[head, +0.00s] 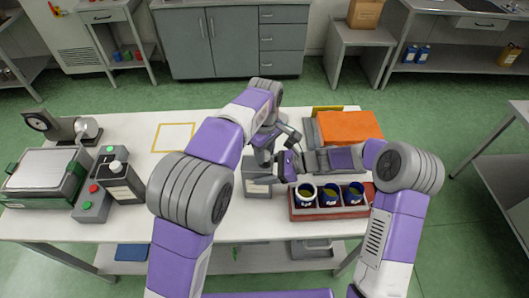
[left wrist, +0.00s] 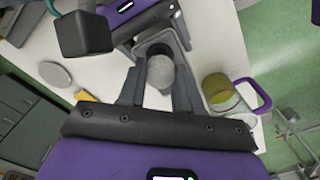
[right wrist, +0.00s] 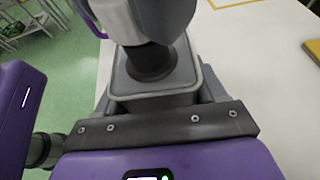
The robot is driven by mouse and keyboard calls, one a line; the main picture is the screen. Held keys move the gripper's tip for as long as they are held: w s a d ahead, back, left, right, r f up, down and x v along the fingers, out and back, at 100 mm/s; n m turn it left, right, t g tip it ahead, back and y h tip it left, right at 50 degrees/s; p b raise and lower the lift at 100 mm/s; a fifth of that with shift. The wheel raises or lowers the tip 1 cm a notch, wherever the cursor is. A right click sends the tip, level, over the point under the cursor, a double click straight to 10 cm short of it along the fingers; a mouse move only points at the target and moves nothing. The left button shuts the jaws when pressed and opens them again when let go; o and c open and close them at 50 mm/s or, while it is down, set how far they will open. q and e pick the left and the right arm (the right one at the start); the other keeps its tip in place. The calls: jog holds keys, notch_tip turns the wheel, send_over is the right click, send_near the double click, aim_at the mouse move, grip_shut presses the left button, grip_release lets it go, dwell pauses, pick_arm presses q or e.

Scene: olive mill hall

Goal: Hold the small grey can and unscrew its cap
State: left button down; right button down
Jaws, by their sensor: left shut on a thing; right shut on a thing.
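The small grey can (head: 257,188) stands upright near the middle of the white table, with a pale label on its front. In the right wrist view its square top (right wrist: 127,84) shows, with a dark round part in the middle. My right gripper (right wrist: 155,98) is shut on the can's body from the side. My left gripper (left wrist: 160,85) comes from above and is shut on the round grey cap (left wrist: 161,72). The left fingers hide much of the cap in the right wrist view. I cannot tell whether the cap is loose from the neck.
A red tray (head: 330,213) with three blue cups stands close to the can's right. An orange thing (head: 348,126) lies behind it. At left are a dark bottle (head: 121,182), a button box (head: 92,204) and a scale (head: 42,170). A yellow outlined square (head: 174,137) is bare.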

pick_arm(q)
jog(key=shift+r, duration=0.25)
jog(key=shift+r, duration=1.9)
pick_arm(e)
grip_release()
